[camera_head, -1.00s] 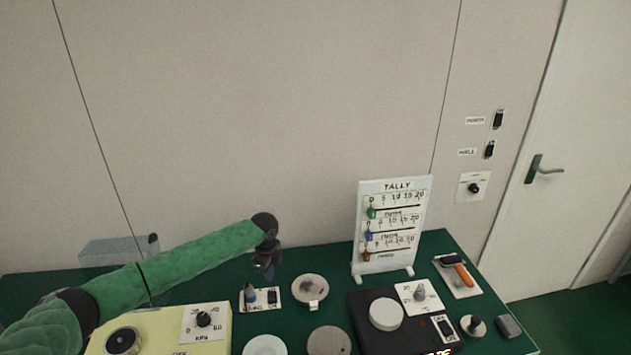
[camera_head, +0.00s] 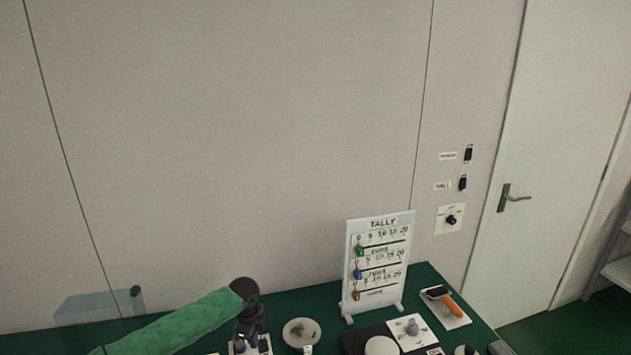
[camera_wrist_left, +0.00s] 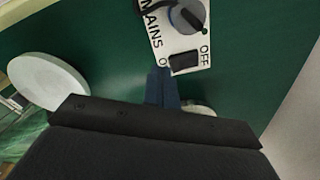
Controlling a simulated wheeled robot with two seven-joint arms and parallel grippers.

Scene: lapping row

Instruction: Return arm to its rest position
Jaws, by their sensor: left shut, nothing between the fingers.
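My left arm, in a green sleeve, comes in from the lower left in the head view. Its gripper (camera_head: 250,338) points down over the green table, in front of a small switch plate. In the left wrist view the gripper fingers (camera_wrist_left: 163,88) are shut and empty, above the table and close to the MAINS plate (camera_wrist_left: 182,44). That plate carries a grey rotary knob (camera_wrist_left: 187,17) and a black rocker switch (camera_wrist_left: 184,62) marked O and OFF. My right gripper is not in view.
A white TALLY board (camera_head: 378,262) with coloured sliders stands at the back of the table. A round grey disc (camera_head: 301,332) lies right of my gripper. An orange-handled tool (camera_head: 446,303) lies at the right. A clear guard (camera_head: 95,308) stands at the left.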

